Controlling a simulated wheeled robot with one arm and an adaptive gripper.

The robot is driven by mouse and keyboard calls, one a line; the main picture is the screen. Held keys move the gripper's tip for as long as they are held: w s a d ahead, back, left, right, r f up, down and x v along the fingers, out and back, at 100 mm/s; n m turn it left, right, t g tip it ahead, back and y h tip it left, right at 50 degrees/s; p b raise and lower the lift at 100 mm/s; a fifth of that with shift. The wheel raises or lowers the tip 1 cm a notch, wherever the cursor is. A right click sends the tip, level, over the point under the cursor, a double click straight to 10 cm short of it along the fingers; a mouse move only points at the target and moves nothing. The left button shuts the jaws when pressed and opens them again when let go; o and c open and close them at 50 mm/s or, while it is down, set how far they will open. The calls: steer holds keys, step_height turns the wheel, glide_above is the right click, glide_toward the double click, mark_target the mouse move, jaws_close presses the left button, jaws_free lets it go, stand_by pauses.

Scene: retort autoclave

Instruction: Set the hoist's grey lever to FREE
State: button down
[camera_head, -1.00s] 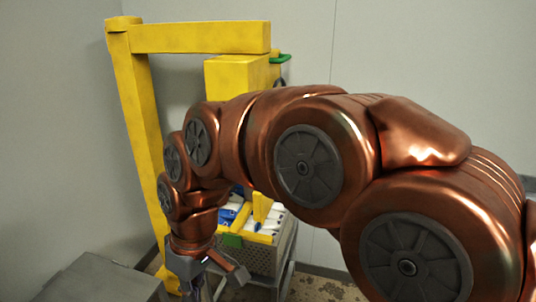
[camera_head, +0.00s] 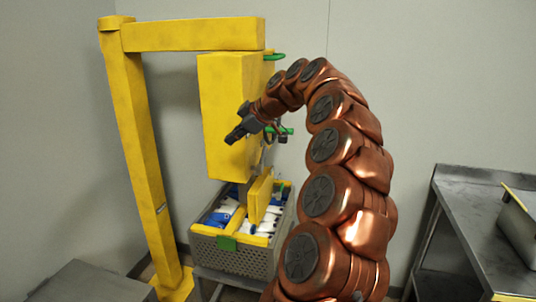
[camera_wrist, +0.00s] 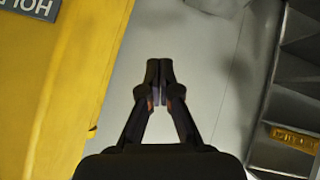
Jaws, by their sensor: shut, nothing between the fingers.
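The yellow hoist body (camera_head: 222,110) hangs under the arm of a yellow post crane (camera_head: 130,150). My gripper (camera_wrist: 158,75) is shut and empty, its fingertips together in the wrist view. In the head view, my wrist is in front of the right part of the hoist body. In the wrist view the yellow hoist body (camera_wrist: 60,90) fills the left side, apart from the fingers. A grey plate (camera_wrist: 30,7) with upside-down letters, partly cut off, sits on it at the top left. I cannot make out the grey lever in either view; my wrist covers part of the hoist.
A grey perforated crate (camera_head: 235,258) with white and blue packs stands below the hoist, a yellow piece (camera_head: 260,196) hanging over it. A metal table (camera_head: 470,210) stands at right, a grey surface (camera_head: 95,283) at lower left. Dark shelving (camera_wrist: 290,100) shows in the wrist view.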

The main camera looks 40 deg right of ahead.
steer(key=s+d+f+t+h+b, duration=0.1)
steer(key=s+d+h, duration=0.1)
steer(key=d, duration=0.7)
steer(key=s+d+f+t+h, duration=0.1)
steer(key=d, duration=0.7)
steer(key=p, duration=0.4)
glide_above(263, 159)
steer(key=s, duration=0.1)
step_height(263, 159, down, 7)
steer(key=shift+w+d+f, duration=0.15)
steer(key=shift+d+f, duration=0.55)
steer(key=shift+f, duration=0.35)
steer(key=shift+d, duration=0.15)
